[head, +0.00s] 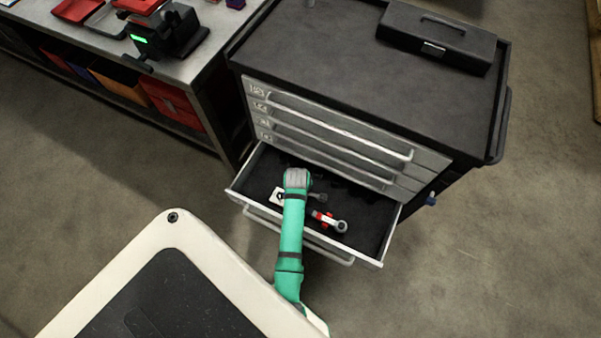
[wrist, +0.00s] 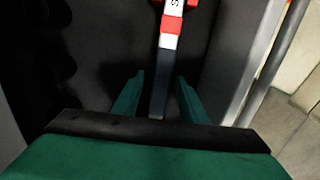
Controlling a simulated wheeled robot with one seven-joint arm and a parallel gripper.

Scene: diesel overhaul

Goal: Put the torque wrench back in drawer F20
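The torque wrench (head: 328,219) is inside the open drawer (head: 373,238) of the dark tool cabinet, with its grey ring-shaped head towards the right. Its red and white bands (wrist: 170,30) show at the top of the wrist view, with the dark grey shaft (wrist: 159,80) running down from them. My gripper (wrist: 159,90) is open, with one green finger on each side of the shaft and a gap on both sides. I cannot tell whether the shaft is between the fingertips or below them. In the head view my arm hides the fingers and part of the wrench.
Several shut drawers (head: 330,135) are above the open one. A black toolbox (head: 437,37) stands on the cabinet (head: 330,40). A workbench (head: 205,75) with red trays stands at the left. The floor right of the cabinet is clear.

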